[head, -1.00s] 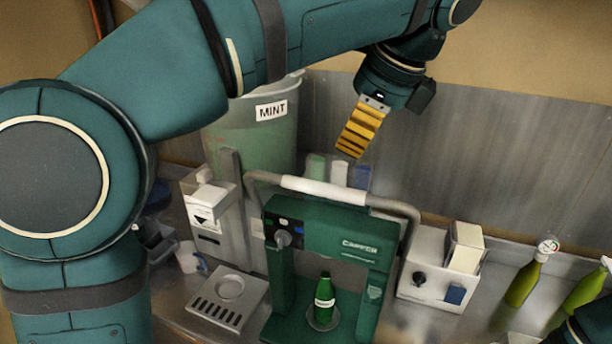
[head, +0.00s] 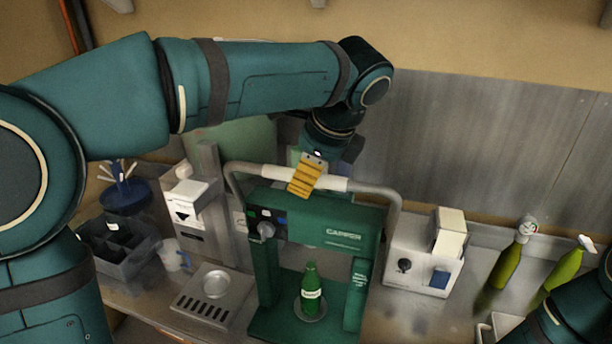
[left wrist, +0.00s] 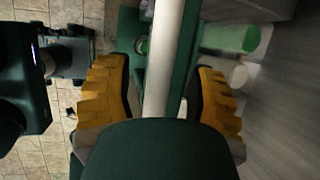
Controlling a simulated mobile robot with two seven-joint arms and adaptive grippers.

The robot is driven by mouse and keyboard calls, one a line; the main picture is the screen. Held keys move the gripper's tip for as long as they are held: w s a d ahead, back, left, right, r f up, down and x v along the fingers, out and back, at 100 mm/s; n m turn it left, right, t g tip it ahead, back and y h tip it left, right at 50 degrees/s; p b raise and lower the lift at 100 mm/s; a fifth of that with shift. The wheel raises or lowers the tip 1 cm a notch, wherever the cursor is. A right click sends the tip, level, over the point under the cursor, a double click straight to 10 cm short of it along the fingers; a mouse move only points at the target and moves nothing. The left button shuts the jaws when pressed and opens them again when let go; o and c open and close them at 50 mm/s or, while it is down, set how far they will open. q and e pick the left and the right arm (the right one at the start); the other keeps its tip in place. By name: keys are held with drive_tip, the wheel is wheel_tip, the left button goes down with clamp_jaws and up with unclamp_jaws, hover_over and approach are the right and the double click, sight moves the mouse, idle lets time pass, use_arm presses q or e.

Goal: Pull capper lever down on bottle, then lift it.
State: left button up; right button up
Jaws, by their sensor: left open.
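The green capper (head: 335,236) stands on the metal bench with its grey lever raised. The lever's white grip (head: 275,172) runs across the top. A green bottle (head: 311,289) stands upright on the round plate inside the capper. My left gripper (head: 304,182) is at the middle of the white grip. In the left wrist view, the white grip (left wrist: 163,60) runs between the two yellow fingers of my open left gripper (left wrist: 164,95), with gaps on both sides. My right arm shows at the lower right, but its gripper is out of view.
A white box device (head: 424,262) stands right of the capper, and two green bottles (head: 507,265) farther right. A drip tray (head: 213,296), a scale-like stand (head: 190,205) and a dark divided bin (head: 118,245) are on the left. A bucket stands behind.

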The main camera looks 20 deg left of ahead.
use_arm(q)
drive_tip(key=shift+w+a+f, duration=0.1)
drive_tip(key=shift+a+f, duration=0.05)
drive_tip(key=shift+f, duration=0.25)
clamp_jaws()
